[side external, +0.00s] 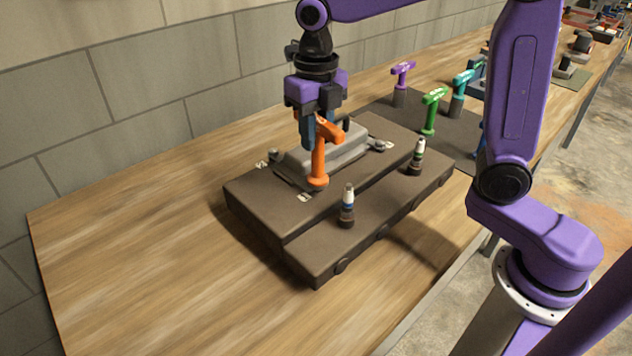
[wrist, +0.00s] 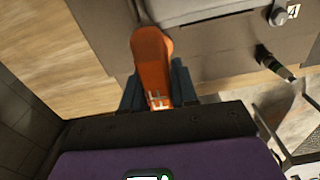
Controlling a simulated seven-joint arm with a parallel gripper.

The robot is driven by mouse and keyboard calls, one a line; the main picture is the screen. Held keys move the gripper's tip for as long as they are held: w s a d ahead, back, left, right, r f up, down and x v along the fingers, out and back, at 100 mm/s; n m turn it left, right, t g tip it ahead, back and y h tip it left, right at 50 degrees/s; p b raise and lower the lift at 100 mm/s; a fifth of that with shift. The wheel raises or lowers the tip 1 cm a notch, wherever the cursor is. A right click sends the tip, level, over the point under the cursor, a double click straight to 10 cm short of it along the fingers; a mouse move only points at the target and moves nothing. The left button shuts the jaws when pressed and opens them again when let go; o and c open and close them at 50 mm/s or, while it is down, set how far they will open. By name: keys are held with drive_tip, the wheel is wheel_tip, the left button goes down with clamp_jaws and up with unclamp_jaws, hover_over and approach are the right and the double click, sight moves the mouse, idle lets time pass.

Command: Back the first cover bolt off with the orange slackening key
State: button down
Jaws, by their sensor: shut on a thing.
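The orange slackening key (side external: 319,160) stands upright in the side external view, its foot at the near left corner of the grey cover (side external: 341,150). My gripper (side external: 318,132) is shut on the upper part of the orange key. In the wrist view the orange key (wrist: 153,65) lies between my two dark fingers. The bolt under the key's foot is hidden, so I cannot tell whether the key is seated on it. Another cover bolt (side external: 379,146) shows at the cover's right end, and a bolt beside the label 4 (wrist: 278,16) shows in the wrist view.
Two small dark and white upright pieces, one with a blue band (side external: 348,202) and one with a green band (side external: 418,152), stand on the block's lower step. Green (side external: 432,110), purple (side external: 401,82) and teal (side external: 460,92) keys stand on a dark mat behind. The bench's left side is clear.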

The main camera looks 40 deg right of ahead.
drive_tip(key=shift+f, duration=0.1)
drive_tip(key=m, duration=0.3)
drive_tip(key=shift+d+m, duration=0.1)
drive_tip(key=shift+m, duration=0.3)
drive_tip(key=m, duration=0.8)
drive_tip(key=shift+r+m, duration=0.2)
drive_tip(key=shift+m, duration=0.1)
drive_tip(key=m, duration=0.4)
drive_tip(key=shift+s+d+m, duration=0.1)
drive_tip(key=shift+m, duration=0.3)
